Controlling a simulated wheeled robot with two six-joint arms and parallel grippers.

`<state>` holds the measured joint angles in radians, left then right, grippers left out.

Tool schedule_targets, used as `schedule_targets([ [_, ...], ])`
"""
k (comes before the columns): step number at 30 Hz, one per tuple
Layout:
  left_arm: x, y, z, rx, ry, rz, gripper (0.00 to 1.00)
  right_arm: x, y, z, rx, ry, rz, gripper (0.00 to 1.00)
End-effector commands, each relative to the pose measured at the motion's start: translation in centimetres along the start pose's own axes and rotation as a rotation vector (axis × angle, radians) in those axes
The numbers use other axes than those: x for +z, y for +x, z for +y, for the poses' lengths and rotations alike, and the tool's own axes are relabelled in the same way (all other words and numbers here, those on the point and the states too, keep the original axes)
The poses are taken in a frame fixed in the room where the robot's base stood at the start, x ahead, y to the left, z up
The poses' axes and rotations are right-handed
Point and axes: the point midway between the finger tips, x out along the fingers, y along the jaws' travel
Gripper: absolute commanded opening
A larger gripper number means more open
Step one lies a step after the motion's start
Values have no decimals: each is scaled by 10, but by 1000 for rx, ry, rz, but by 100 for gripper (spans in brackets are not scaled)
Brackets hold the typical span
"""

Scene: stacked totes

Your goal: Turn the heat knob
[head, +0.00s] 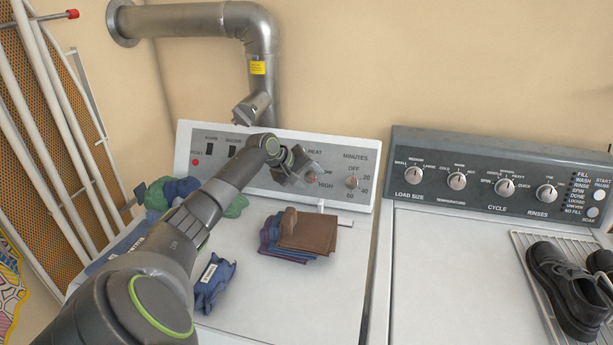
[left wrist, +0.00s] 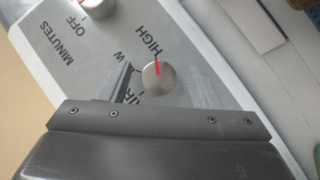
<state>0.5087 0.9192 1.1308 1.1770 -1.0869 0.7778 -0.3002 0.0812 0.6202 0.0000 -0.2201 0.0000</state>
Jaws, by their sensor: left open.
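The heat knob (left wrist: 159,77) is a round metal knob with a red pointer line on the dryer's control panel (head: 225,150). In the left wrist view its red line points toward the word HIGH. My left gripper (left wrist: 160,85) is open, with one finger on each side of the knob; I cannot tell whether they touch it. In the head view my left gripper (head: 300,172) is at the panel under the HEAT label and partly covers the knob. My right gripper is not in view.
The minutes knob (head: 351,182) sits just right of the heat knob. Folded cloths (head: 310,232) and other clothes lie on the dryer top. A washer panel (head: 500,178) and black shoes (head: 568,285) on a rack are at the right. A metal duct (head: 260,45) rises behind.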

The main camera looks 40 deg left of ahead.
Motion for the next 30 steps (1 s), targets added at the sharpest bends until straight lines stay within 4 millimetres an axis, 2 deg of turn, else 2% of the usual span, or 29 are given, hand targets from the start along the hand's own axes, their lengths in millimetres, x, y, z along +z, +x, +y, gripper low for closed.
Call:
schedule_targets([
  [4, -1, -5, -1, -1, 0, 1, 57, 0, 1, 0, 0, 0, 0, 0],
  [8, -1, -21, -1, -1, 3, 3, 57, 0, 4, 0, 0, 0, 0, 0],
  [18, -1, -82, -2, -5, 5, 4, 57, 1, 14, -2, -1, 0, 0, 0],
  [30, -1, -138, -2, -5, 3, 3, 57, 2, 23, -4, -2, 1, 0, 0],
])
